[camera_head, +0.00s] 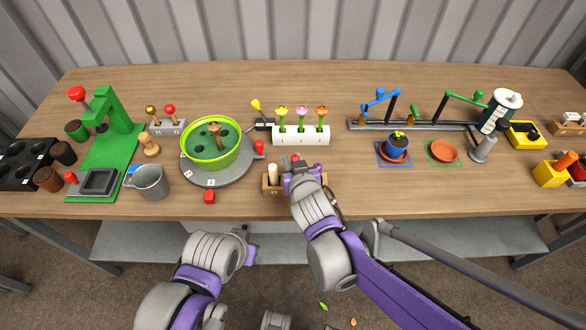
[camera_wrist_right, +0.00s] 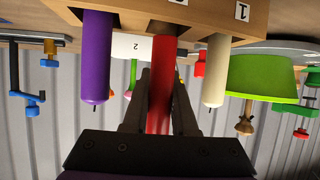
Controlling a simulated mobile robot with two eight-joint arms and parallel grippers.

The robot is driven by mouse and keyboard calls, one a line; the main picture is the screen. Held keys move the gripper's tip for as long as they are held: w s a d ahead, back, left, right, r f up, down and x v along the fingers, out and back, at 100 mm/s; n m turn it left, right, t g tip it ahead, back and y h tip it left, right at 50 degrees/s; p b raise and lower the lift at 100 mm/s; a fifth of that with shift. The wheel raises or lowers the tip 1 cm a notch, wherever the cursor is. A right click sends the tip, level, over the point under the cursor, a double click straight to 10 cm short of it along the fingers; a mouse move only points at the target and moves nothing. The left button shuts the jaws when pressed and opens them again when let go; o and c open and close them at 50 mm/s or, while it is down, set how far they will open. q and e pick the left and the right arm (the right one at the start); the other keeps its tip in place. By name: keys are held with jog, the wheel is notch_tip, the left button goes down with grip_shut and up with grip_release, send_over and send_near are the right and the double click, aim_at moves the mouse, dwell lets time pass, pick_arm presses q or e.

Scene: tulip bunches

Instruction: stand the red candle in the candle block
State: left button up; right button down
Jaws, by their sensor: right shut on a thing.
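The candle block (camera_head: 268,187) is a wooden block near the table's front edge, also seen upside down in the right wrist view (camera_wrist_right: 222,22). A cream candle (camera_head: 272,174) stands in it; that candle (camera_wrist_right: 215,70) and a purple candle (camera_wrist_right: 96,60) show in the wrist view. My right gripper (camera_wrist_right: 160,100) is shut on the red candle (camera_wrist_right: 161,75), between those two. The red candle's lower end meets the block's top; I cannot tell how deep it sits. In the head view my right gripper (camera_head: 301,172) covers the block's right part.
A white holder with several flowers (camera_head: 301,135) stands behind the block. A green bowl (camera_head: 210,150) on a grey turntable is to its left, with a red piece (camera_head: 209,197) near it. A blue pot (camera_head: 396,147) and terracotta saucer (camera_head: 443,151) are to the right.

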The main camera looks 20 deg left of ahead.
jog(key=shift+f+b, duration=0.35)
jog(key=shift+f, duration=1.3)
jog(key=shift+f, duration=0.15)
jog(key=c, duration=0.7)
grip_release()
jog(key=shift+s+r, duration=0.1)
jog(key=shift+r, duration=0.2)
jog(key=p+v, duration=0.2)
jog(key=v, duration=0.9)
jog(key=shift+s+d, duration=0.25)
jog(key=shift+s, duration=0.05)
jog(key=shift+r, duration=0.1)
